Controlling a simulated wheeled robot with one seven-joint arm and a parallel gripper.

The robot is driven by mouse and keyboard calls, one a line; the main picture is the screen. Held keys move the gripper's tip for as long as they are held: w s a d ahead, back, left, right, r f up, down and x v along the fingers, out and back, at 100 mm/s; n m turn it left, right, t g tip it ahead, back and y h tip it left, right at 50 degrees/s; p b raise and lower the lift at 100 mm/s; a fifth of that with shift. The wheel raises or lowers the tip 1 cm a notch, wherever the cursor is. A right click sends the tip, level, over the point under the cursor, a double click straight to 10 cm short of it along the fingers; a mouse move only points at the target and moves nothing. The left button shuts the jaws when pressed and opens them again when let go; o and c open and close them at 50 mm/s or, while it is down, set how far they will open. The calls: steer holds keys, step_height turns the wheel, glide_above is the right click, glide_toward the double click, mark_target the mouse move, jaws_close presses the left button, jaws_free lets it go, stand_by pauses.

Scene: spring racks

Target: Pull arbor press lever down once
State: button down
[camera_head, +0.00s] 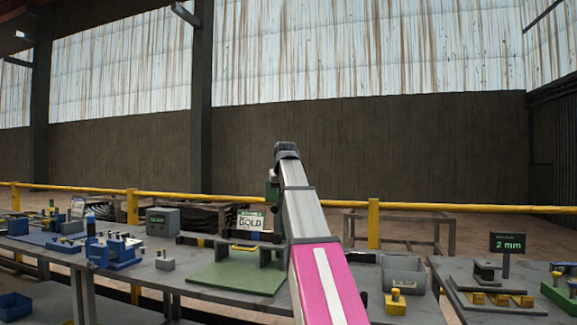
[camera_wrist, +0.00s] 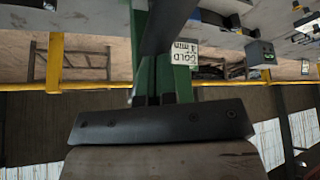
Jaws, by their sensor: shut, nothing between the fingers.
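The arbor press shows as a green body (camera_head: 272,191), mostly hidden behind my arm in the head view. In the wrist view, which looks upside down, its green uprights (camera_wrist: 181,82) stand close in front of my gripper, with a dark bar (camera_wrist: 168,24) beyond. I cannot tell whether that bar is the lever. My gripper (camera_wrist: 153,99) is shut and empty, its dark fingers close to the green uprights; contact is unclear. In the head view my arm rises over the bench and hides the fingers.
A grey bench (camera_head: 195,266) carries a green plate (camera_head: 237,277), a blue fixture (camera_head: 117,252) and a grey box (camera_head: 163,221). A white GOLD sign (camera_head: 251,221) stands behind. A yellow rail (camera_head: 455,207) runs along the back. A "2 mm" display (camera_head: 508,243) stands at right.

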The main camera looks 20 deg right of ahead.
steer(key=shift+w+d+r, duration=0.15)
steer(key=shift+w+r, duration=0.1)
steer(key=shift+r, duration=0.7)
steer(key=shift+w+d+r, duration=0.2)
steer(key=shift+w+r, duration=0.1)
steer(key=shift+r, duration=0.7)
steer(key=shift+w+d+r, duration=0.15)
steer(key=shift+w+r, duration=0.1)
steer(key=shift+r, duration=0.7)
steer(key=s+a+r, duration=0.4)
steer(key=s+a, duration=0.2)
steer(key=s, duration=0.4)
steer(key=shift+a, duration=0.35)
